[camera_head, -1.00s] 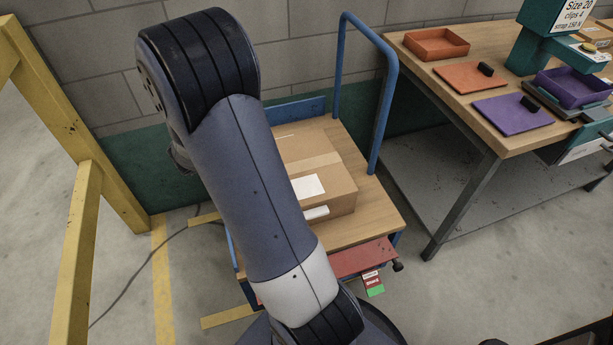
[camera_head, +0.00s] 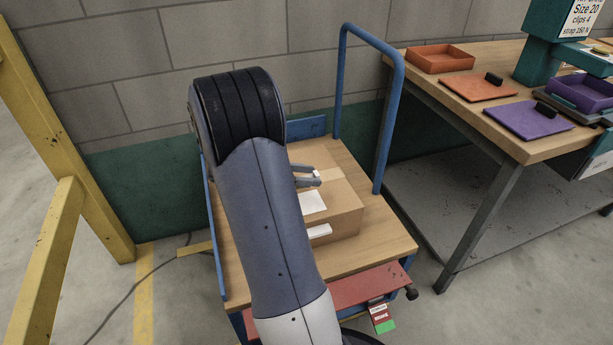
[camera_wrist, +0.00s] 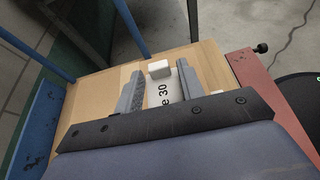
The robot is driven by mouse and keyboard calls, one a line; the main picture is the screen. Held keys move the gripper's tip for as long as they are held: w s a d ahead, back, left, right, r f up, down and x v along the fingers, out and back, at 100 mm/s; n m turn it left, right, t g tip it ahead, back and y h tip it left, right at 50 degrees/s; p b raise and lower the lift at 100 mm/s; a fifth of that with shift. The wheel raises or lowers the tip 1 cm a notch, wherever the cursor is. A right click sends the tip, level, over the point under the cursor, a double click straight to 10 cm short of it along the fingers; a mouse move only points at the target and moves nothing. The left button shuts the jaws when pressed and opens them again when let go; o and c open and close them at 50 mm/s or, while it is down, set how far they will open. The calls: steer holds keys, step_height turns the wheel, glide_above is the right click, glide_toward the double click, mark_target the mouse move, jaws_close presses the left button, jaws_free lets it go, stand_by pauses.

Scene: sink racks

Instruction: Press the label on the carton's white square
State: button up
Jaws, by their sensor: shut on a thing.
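The brown carton (camera_head: 343,205) rests on a wooden-topped cart. Its white square (camera_head: 312,202) shows on the top face, partly covered by my arm. In the head view my gripper (camera_head: 316,177) is above the carton top, just behind the square, with something white at its fingertips. In the wrist view my gripper (camera_wrist: 160,76) is shut on the label (camera_wrist: 163,93), a white piece whose visible print reads "e 30". A small white block (camera_wrist: 159,68) shows between the fingertips. I cannot tell whether the label touches the carton.
A second white patch (camera_head: 319,231) is on the carton's front side. The cart has a blue handle (camera_head: 342,90) behind right and a red ledge (camera_head: 368,287) in front. A workbench with trays (camera_head: 440,59) stands right; a yellow post (camera_head: 75,140) stands left.

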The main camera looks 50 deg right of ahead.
mark_target(307, 203)
steer(key=shift+f+b, duration=3.1)
steer(key=shift+f, duration=0.35)
steer(key=shift+f, duration=0.6)
steer(key=o, duration=1)
steer(key=shift+a, duration=0.1)
steer(key=p+v, duration=0.3)
steer(key=v, duration=0.6)
steer(key=shift+w+a+r, duration=0.2)
steer(key=shift+r, duration=0.05)
steer(key=shift+w+a+r, duration=0.1)
steer(key=shift+w+a, duration=0.15)
steer(key=shift+a, duration=0.2)
